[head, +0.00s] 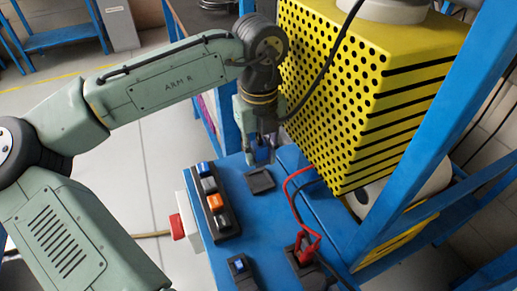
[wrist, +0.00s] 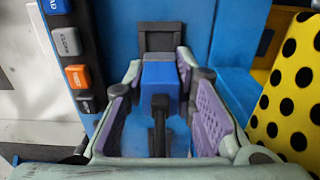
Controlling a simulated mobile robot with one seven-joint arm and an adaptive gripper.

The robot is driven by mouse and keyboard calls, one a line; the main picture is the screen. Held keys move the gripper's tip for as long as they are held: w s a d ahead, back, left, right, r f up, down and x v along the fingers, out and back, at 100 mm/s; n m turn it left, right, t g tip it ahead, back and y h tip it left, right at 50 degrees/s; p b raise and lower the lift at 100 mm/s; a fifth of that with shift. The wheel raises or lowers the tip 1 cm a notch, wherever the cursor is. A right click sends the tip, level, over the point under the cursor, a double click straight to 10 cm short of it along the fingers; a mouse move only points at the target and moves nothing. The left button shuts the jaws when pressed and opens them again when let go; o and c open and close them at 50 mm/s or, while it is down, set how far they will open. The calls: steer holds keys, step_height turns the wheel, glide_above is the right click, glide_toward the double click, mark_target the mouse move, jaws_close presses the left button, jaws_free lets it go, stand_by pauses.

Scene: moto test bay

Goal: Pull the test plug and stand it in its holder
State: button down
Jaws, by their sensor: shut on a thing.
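My gripper (wrist: 158,95) is shut on a blue plug (wrist: 160,78), with one purple-padded finger on each side of it. A black stem (wrist: 159,130) extends from the plug toward the wrist camera. In the head view the plug (head: 262,155) shows dark blue between the fingers, above the blue bench top. A black square frame (wrist: 158,38), which looks like a holder, lies just beyond the plug; it also shows in the head view (head: 260,181). I cannot tell whether plug and frame touch.
A switch strip (head: 215,203) with blue, grey and orange rockers lies left of my gripper. A red plug (head: 308,250) with a red cable sits in a black socket at the front. A small blue-topped black unit (head: 240,266) is nearby. A yellow perforated guard (head: 345,85) stands close on the right.

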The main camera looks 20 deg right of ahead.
mark_target(259, 143)
steer(key=shift+w+f+b, duration=0.1)
steer(key=shift+f+b, duration=2.15)
steer(key=shift+f, duration=0.05)
steer(key=shift+p, duration=0.9)
steer(key=shift+f+b, duration=0.5)
steer(key=shift+f, duration=0.55)
steer(key=c, duration=1.2)
jaws_free()
steer(key=shift+c, duration=0.2)
steer(key=shift+r, duration=0.1)
step_height(259, 143, up, 12)
steer(key=shift+f, duration=0.1)
